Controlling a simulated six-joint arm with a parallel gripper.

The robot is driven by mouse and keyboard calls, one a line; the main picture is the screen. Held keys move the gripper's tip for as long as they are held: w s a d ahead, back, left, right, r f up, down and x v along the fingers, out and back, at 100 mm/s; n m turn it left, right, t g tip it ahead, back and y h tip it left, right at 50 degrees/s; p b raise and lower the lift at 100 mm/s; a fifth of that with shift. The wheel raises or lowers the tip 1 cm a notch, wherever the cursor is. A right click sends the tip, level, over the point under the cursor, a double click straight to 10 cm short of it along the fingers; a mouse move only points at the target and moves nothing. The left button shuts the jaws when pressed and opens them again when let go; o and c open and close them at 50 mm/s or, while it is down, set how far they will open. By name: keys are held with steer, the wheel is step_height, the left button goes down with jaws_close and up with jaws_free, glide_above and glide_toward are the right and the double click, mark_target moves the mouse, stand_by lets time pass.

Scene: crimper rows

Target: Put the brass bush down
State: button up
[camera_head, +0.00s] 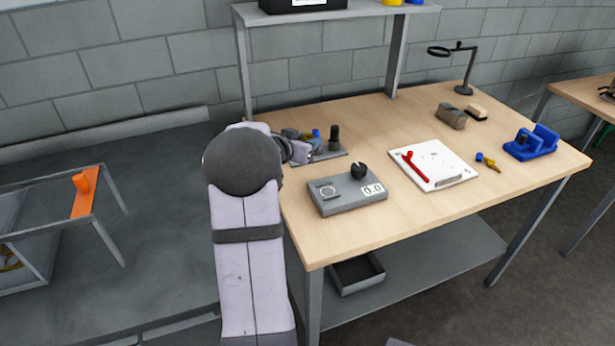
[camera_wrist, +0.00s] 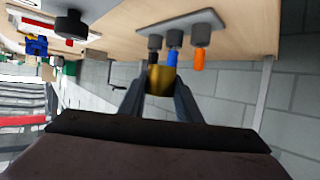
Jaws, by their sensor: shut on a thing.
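The brass bush (camera_wrist: 160,80) is between the two dark fingers of my gripper (camera_wrist: 160,84) in the wrist view, and the gripper is shut on it. Behind it in that view is a grey plate (camera_wrist: 187,29) with black, blue and orange upright pieces. In the head view my gripper (camera_head: 299,150) is over the left side of the wooden bench (camera_head: 400,215), beside the same plate (camera_head: 327,155). My arm hides part of that area, and I cannot make out the bush there. I cannot tell whether the bush touches anything below.
A grey box with a dial and display (camera_head: 345,198) stands in front of the plate. A white board (camera_head: 453,163) with a red tool, a blue stand (camera_head: 532,145), a brown block (camera_head: 450,117) and a magnifier lamp (camera_head: 464,88) are farther right.

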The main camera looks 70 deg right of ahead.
mark_target(308, 175)
steer(key=shift+f+b, duration=0.55)
steer(key=shift+f, duration=4.35)
steer(key=shift+f, duration=0.2)
steer(key=o, duration=1)
steer(key=shift+c, duration=0.2)
steer(key=shift+r, duration=0.2)
steer(key=v, duration=1.2)
steer(key=shift+s+b, duration=0.1)
steer(key=shift+b, duration=0.25)
steer(key=shift+f, duration=0.1)
